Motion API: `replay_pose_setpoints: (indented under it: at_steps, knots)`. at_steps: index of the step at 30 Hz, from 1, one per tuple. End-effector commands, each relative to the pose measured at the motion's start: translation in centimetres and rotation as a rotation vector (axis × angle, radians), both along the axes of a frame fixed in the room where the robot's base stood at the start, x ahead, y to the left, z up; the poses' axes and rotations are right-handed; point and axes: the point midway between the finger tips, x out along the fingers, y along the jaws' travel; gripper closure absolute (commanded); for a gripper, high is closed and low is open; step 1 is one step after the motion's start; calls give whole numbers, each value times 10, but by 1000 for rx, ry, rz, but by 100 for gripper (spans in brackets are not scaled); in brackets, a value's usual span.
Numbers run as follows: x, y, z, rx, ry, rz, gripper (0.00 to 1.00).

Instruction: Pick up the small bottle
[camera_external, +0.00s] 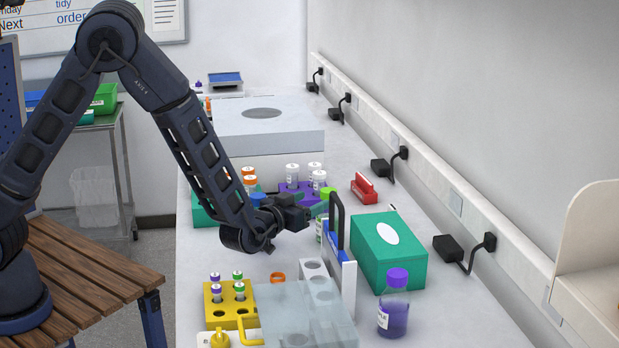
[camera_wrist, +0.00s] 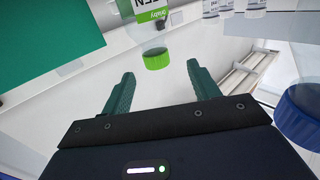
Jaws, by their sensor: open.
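A small bottle with a bright green cap (camera_external: 328,192) stands beyond my gripper in the external view, partly hidden by the fingers and a blue-handled rack. In the wrist view its green cap (camera_wrist: 157,59) and labelled body show just ahead of the fingertips, between the fingers and not touching them as far as I can tell. My gripper (camera_external: 316,209) is open and empty, its fingers level above the counter; it also shows in the wrist view (camera_wrist: 160,78). A purple-capped bottle (camera_external: 394,305) with purple contents stands nearer the camera, to the right.
A green box (camera_external: 388,250) stands right of the bottle, with the blue-handled white rack (camera_external: 341,262) close in front. A purple rack (camera_external: 291,191) of white-capped vials is behind. A yellow tube block (camera_external: 230,306) and clear container (camera_external: 300,312) are nearer. A blue cap (camera_wrist: 302,108) shows right in the wrist view.

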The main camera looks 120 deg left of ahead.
Motion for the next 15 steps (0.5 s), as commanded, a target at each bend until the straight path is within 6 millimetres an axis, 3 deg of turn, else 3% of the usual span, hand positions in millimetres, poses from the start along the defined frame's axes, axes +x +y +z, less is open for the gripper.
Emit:
replay_pose_setpoints:
  at_steps: [6,15]
  knots:
    - [3,32,0,0,0,2,39]
    - [11,60,-2,0,1,3,39]
